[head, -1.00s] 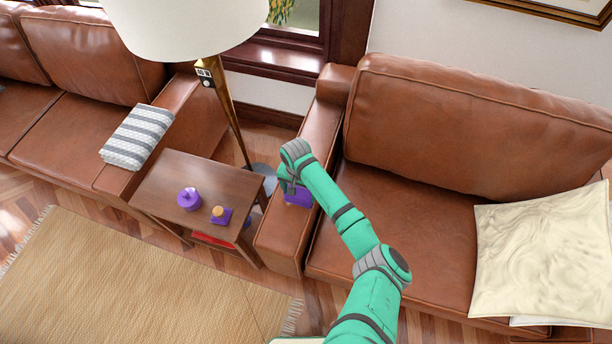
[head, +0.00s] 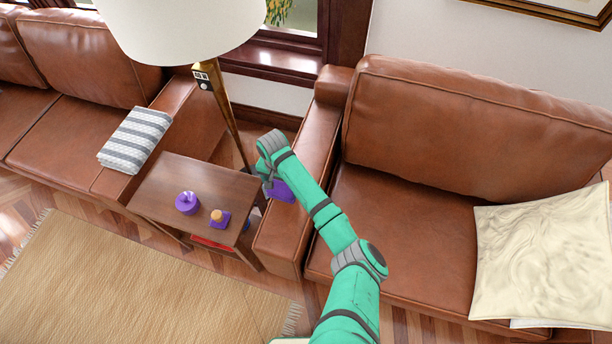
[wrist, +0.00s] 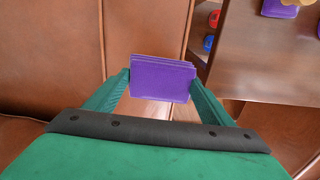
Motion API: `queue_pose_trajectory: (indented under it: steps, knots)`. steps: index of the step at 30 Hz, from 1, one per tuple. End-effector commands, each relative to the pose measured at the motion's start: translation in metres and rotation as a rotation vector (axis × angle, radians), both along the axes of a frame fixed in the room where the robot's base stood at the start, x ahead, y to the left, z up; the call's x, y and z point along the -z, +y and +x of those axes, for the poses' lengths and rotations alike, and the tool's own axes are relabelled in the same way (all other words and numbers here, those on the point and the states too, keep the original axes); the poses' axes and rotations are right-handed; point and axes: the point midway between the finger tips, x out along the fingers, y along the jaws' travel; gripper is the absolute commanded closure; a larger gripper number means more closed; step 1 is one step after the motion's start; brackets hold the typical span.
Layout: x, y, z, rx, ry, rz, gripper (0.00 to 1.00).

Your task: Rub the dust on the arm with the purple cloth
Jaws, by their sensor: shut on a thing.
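The purple cloth (head: 283,191) is a folded pad, and it also shows in the wrist view (wrist: 163,80). My gripper (head: 270,184) is shut on it, with one finger at each side of the cloth in the wrist view. The brown leather arm (head: 284,243) belongs to the right-hand sofa. The cloth is at the left edge of this arm, beside the small table; I cannot tell whether it touches the leather. I can make out no dust on the arm; my gripper and forearm hide part of its top.
A wooden side table (head: 165,207) stands just left, bearing a purple pot (head: 187,203) and a purple block with an orange top (head: 220,218). A floor lamp (head: 228,115) stands behind. A cream cushion (head: 540,255) lies on the right sofa. A striped blanket (head: 135,140) lies on the left sofa's arm.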

Motion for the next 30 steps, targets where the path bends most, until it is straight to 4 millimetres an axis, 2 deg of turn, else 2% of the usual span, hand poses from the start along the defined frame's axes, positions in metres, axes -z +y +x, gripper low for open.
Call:
queue_pose_trajectory:
  steps: [16, 30]
  knots:
    - [-0.047, 0.002, -0.001, -0.004, 0.001, 0.0, 0.45]
    - [-0.054, 0.004, -0.001, -0.008, 0.001, -0.001, 0.45]
